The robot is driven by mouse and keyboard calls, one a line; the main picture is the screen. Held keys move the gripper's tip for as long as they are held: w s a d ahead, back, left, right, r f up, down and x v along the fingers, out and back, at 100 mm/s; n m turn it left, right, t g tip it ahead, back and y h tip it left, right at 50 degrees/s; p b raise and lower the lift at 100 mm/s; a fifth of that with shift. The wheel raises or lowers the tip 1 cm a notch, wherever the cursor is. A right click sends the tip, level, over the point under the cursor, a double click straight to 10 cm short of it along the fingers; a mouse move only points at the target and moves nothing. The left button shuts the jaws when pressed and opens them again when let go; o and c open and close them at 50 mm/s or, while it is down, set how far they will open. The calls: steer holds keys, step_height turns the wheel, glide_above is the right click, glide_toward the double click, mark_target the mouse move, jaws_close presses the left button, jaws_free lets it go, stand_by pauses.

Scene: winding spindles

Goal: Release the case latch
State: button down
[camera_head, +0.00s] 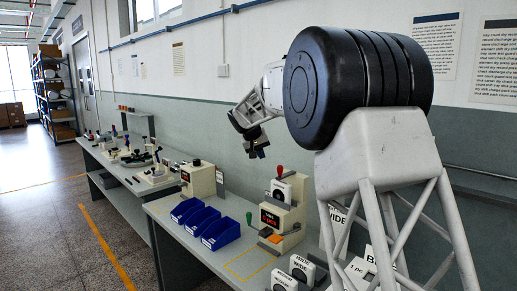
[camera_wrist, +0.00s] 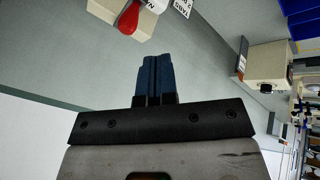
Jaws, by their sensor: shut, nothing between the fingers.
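My gripper (camera_head: 256,151) hangs in the air near the wall, above and to the left of a cream machine (camera_head: 296,219) on the bench. In the wrist view its two blue fingers (camera_wrist: 154,76) are shut together with nothing between them. The machine has a red-knobbed handle (camera_head: 279,171) at its top, which also shows in the wrist view (camera_wrist: 129,19), apart from the fingertips. A white block with a black round face (camera_head: 282,191) sits at the machine's upper front. A green knob (camera_head: 249,218) stands at its left. I cannot tell which part is the case latch.
Several blue bins (camera_head: 203,220) stand left of the machine, and a second cream machine (camera_head: 198,178) stands behind them. Labelled white blocks (camera_head: 301,268) stand at the front right. A yellow outline (camera_head: 248,268) marks a clear patch of bench. The wall runs close behind.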

steer(key=w+d+f, duration=0.2)
steer(key=d+f, duration=0.3)
steer(key=shift+w+f, duration=0.25)
steer(key=shift+f, duration=0.05)
steer(key=shift+d, duration=0.1)
